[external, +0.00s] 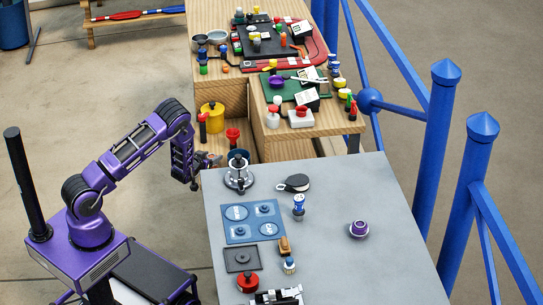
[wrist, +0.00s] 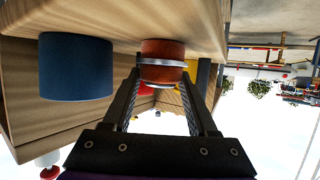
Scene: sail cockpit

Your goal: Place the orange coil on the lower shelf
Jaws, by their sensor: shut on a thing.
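The orange coil (wrist: 162,52), a red-orange cylinder with a silvery band, sits between the fingertips of my gripper (wrist: 160,80) in the wrist view, which looks upside down. My gripper is shut on it. The coil is at the wooden lower shelf (wrist: 110,22), its far end touching or very close to the surface; I cannot tell which. In the external view my gripper (external: 207,160) is at the shelf's near end, low beside the grey table, and the coil cannot be made out there.
A dark blue cylinder (wrist: 76,66) stands on the shelf beside the coil. A yellow pot (external: 212,117) and a red item (external: 232,136) are farther along the shelf. The grey table (external: 330,240) stands close by, with a metal winch-like piece (external: 239,178) near its corner.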

